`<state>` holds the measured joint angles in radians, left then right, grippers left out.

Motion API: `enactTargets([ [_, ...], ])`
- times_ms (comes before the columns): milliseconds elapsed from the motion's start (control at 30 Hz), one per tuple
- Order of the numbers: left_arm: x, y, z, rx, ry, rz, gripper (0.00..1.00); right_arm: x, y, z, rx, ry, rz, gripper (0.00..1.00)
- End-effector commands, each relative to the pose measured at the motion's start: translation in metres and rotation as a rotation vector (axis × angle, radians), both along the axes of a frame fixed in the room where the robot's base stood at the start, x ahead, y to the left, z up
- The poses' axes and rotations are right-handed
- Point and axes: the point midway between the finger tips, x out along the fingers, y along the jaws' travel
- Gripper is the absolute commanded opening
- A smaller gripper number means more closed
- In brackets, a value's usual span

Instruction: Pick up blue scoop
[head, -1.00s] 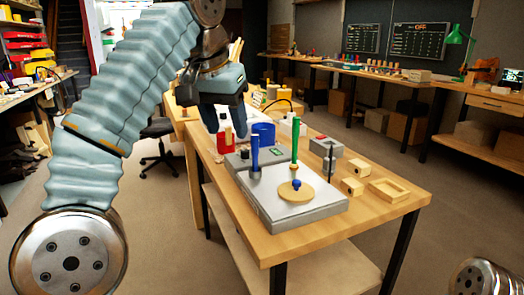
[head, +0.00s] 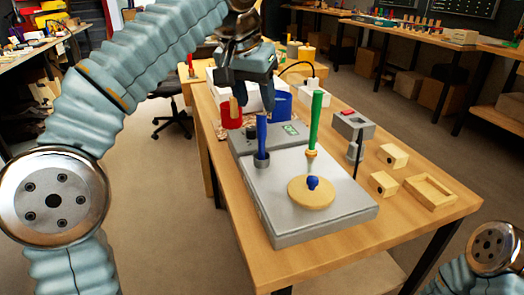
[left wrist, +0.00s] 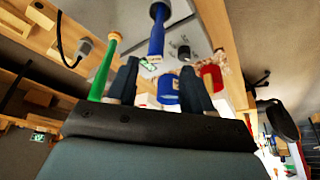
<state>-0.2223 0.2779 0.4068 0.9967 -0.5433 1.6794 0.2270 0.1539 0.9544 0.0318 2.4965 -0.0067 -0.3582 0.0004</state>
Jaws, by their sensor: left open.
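The blue scoop (head: 262,136) stands upright, its blue handle up and its lower end in a small grey holder at the left edge of the grey plate. My left gripper (head: 254,102) is open and points down, just above and seemingly behind the handle's top; the exact gap is unclear. In the left wrist view the blue handle (left wrist: 157,32) shows ahead of the open fingers (left wrist: 160,70), roughly in line with the gap between them, with nothing held. The scoop's lower end is hidden in its holder. My right gripper is out of view.
A green handle (head: 316,120) stands upright right of the scoop. A wooden disc with a blue knob (head: 312,190) lies on the grey plate (head: 290,228). A red cup (head: 231,117) and blue cup (head: 283,103) stand behind. Wooden blocks (head: 393,155) and a tray (head: 430,192) are at right.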

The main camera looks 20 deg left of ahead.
Motion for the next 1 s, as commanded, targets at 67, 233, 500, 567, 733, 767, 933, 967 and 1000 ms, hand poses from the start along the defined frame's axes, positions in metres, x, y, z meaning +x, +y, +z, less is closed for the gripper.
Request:
enactTargets([
  [67,0.003,0.0,-0.009,0.001,0.002,0.001,0.51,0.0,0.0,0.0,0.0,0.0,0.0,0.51],
  [233,0.007,-0.002,-0.021,0.001,0.001,0.0,0.51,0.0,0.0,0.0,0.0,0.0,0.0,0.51],
  [500,0.019,-0.011,-0.058,0.001,0.002,0.0,0.51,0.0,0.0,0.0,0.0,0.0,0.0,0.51],
  [567,0.021,-0.011,-0.062,0.0,0.0,0.0,0.51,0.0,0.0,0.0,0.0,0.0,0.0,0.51],
  [733,0.021,-0.011,-0.064,0.0,0.0,0.0,0.51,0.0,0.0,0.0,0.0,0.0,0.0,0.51],
  [767,0.022,-0.011,-0.064,0.0,0.0,0.0,0.51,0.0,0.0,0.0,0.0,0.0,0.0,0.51],
  [933,0.021,-0.011,-0.063,0.0,0.0,0.0,0.31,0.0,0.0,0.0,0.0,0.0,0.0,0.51],
  [967,0.021,-0.011,-0.063,0.0,0.0,0.0,0.27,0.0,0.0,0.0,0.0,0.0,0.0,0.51],
  [1000,0.021,-0.011,-0.063,0.0,0.0,0.0,0.2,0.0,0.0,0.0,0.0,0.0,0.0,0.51],
])
